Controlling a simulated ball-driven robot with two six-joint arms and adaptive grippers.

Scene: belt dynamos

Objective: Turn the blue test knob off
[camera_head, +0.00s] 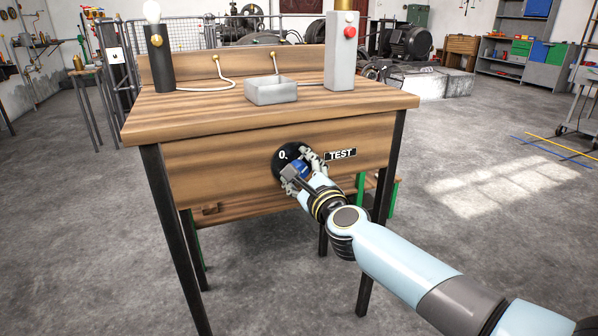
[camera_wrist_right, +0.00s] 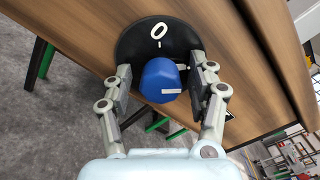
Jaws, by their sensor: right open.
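The blue test knob (camera_wrist_right: 160,80) sits on a round black dial (camera_wrist_right: 140,42) on the front panel of the wooden bench. The dial has a white 0 and a small tick at its top. A short white mark on the knob's face lies to the right of its centre, away from the 0. My right gripper (camera_head: 303,171) is at the dial with its open fingers on either side of the knob. Whether the fingers touch it, I cannot tell. In the head view the gripper partly hides the knob and dial. My left gripper is out of view.
A TEST label (camera_head: 340,154) is right of the dial. On the bench top (camera_head: 200,112) stand a black lamp post (camera_head: 160,62) with a bulb, a grey tray (camera_head: 271,92) and a grey post with a red button (camera_head: 350,32). The floor in front is clear.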

